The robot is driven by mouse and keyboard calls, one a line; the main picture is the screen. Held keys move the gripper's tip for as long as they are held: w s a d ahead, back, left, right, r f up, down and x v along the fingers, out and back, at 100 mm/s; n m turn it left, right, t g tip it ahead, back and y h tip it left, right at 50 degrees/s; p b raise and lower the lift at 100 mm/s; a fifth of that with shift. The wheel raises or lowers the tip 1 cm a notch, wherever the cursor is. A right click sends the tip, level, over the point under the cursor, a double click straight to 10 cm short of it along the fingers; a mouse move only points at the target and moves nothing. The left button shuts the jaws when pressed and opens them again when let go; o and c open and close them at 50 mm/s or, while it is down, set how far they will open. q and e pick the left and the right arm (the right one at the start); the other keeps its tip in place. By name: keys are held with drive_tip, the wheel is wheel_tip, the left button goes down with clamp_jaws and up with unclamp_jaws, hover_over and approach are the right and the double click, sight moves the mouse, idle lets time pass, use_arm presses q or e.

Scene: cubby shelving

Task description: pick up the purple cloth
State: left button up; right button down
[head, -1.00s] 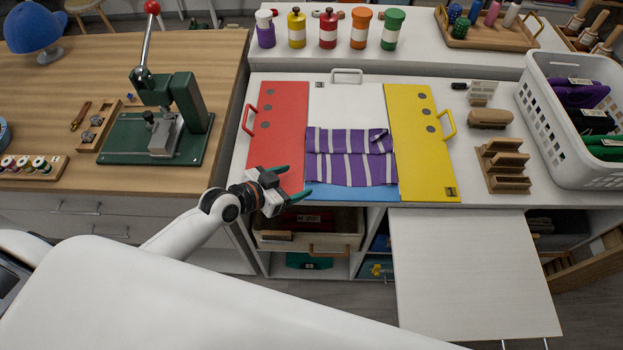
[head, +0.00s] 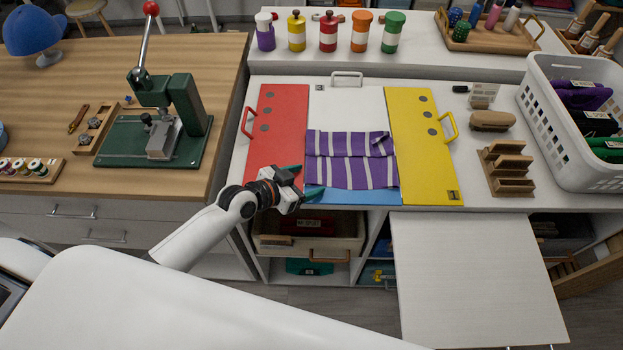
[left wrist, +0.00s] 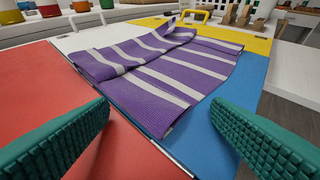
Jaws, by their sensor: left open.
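The purple cloth (head: 350,160) with pale stripes lies folded on the folding board, over its white and blue panels. In the left wrist view the cloth (left wrist: 160,70) lies ahead, between and beyond the fingertips, with its near corner closest. My left gripper (head: 308,182) is open and empty at the cloth's lower left, over the front of the red panel (head: 277,130). Its green fingers also show in the left wrist view (left wrist: 165,135), apart from the cloth. My right gripper is not in view.
The yellow panel (head: 425,140) lies right of the cloth. A white basket (head: 545,105) and wooden stand (head: 505,170) are farther right. A green press (head: 165,125) stands on the left table. A pale board (head: 475,280) extends from the counter's front right.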

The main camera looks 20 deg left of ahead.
use_arm(q)
drive_tip(key=shift+f, duration=0.1)
clamp_jaws()
idle(0.6)
wheel_tip(320, 180, up, 39)
drive_tip(key=p, duration=1.5)
